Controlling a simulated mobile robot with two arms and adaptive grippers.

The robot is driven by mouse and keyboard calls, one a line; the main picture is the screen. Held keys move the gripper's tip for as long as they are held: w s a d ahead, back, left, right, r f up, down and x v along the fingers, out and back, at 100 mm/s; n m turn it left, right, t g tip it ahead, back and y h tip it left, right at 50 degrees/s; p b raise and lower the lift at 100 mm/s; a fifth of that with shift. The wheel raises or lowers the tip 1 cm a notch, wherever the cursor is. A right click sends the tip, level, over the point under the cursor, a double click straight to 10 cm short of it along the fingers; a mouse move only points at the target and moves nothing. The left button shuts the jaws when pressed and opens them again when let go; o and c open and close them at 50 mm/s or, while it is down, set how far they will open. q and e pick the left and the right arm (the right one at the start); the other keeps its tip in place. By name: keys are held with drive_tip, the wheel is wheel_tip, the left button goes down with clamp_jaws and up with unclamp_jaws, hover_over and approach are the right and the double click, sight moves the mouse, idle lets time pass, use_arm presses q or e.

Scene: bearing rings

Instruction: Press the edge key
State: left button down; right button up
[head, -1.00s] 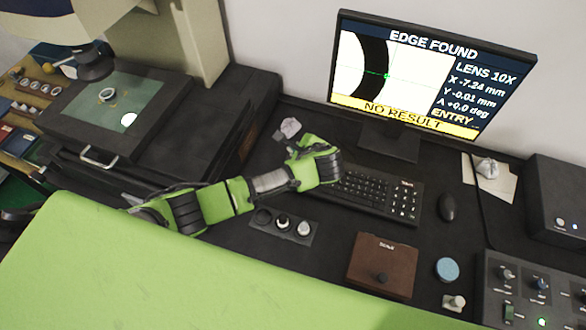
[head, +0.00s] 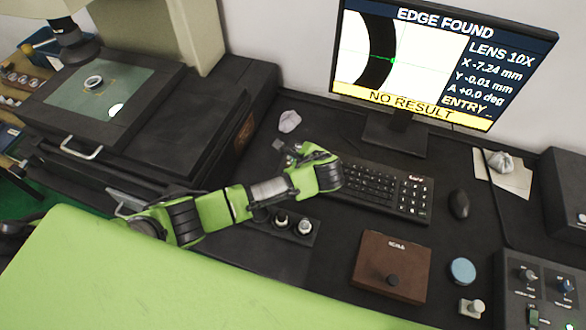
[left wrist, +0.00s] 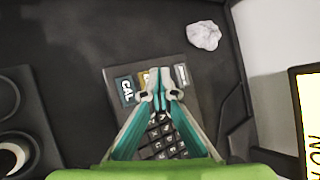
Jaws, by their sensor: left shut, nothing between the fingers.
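My left gripper (left wrist: 160,92) is shut and empty, its two pale fingertips together over the top of the keyboard in the left wrist view. A row of larger keys lies around the tips: a teal CAL key (left wrist: 125,88), a yellow key (left wrist: 144,77) partly behind the fingers, and a pale key (left wrist: 180,75). I cannot read an edge label, nor tell whether the tips touch a key. In the head view the wrist hides the left end of the keyboard (head: 385,190). The monitor (head: 440,60) reads EDGE FOUND and NO RESULT. My right gripper is not in view.
A crumpled paper ball (head: 289,121) lies beyond the gripper. A knob panel (head: 304,228) is in front of the arm. A brown box (head: 390,265), a mouse (head: 459,204) and a blue disc (head: 462,271) are at right. The measuring stage (head: 100,95) stands at left.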

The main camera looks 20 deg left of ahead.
use_arm(q)
drive_tip(key=shift+f, duration=0.3)
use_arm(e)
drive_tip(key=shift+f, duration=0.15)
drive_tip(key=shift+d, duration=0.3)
use_arm(q)
drive_tip(key=shift+f, duration=0.15)
idle(0.7)
drive_tip(key=shift+f, duration=0.25)
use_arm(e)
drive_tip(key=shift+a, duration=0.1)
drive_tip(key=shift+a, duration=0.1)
use_arm(q)
drive_tip(key=shift+f, duration=0.35)
idle(0.5)
drive_tip(key=shift+r+p, duration=0.75)
drive_tip(key=shift+p, duration=0.2)
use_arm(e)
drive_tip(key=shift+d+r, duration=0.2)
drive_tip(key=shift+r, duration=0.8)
